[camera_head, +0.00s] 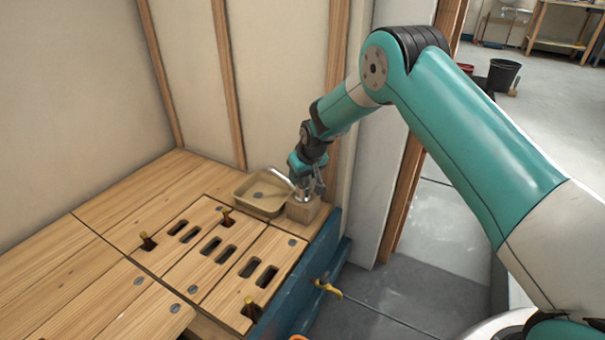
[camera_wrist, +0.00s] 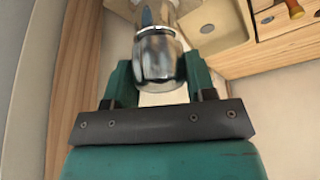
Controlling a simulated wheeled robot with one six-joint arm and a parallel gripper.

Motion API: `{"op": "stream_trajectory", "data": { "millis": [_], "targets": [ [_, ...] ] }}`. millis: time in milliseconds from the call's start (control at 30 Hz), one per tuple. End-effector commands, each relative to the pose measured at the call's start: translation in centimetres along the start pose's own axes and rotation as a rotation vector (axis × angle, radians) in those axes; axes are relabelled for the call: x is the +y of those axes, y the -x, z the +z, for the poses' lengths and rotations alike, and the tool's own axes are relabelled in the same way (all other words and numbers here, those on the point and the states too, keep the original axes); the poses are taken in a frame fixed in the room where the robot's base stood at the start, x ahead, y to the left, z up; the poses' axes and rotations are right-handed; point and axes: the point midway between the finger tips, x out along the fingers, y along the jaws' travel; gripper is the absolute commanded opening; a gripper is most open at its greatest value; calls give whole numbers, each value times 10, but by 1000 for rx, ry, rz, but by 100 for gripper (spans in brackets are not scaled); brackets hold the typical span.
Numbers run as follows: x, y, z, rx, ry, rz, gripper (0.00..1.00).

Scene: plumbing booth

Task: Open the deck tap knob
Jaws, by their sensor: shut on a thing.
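The deck tap (camera_head: 304,190) stands on a wooden block at the right back corner of the bench, beside a beige basin. Its chrome knob (camera_wrist: 158,60) fills the space between the fingers in the wrist view. My gripper (camera_wrist: 157,75) is shut on the knob, with one green finger on each side. In the head view my gripper (camera_head: 306,182) reaches down over the tap from above and hides much of it. A chrome spout (camera_head: 281,176) points left over the basin.
The beige basin (camera_head: 237,190) sits left of the tap. The wooden bench top (camera_head: 110,215) has slots and several upright pegs (camera_head: 148,241). A wall with wooden studs (camera_head: 230,85) rises close behind.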

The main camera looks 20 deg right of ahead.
Motion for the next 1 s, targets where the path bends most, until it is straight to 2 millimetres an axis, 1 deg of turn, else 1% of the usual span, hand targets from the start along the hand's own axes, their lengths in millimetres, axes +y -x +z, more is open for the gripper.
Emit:
{"op": "stream_trajectory", "data": {
  "millis": [267,1000],
  "targets": [
    [1,3,0,-3,136,-58,27],
    [0,0,0,0,756,-314,27]
  ]
}}
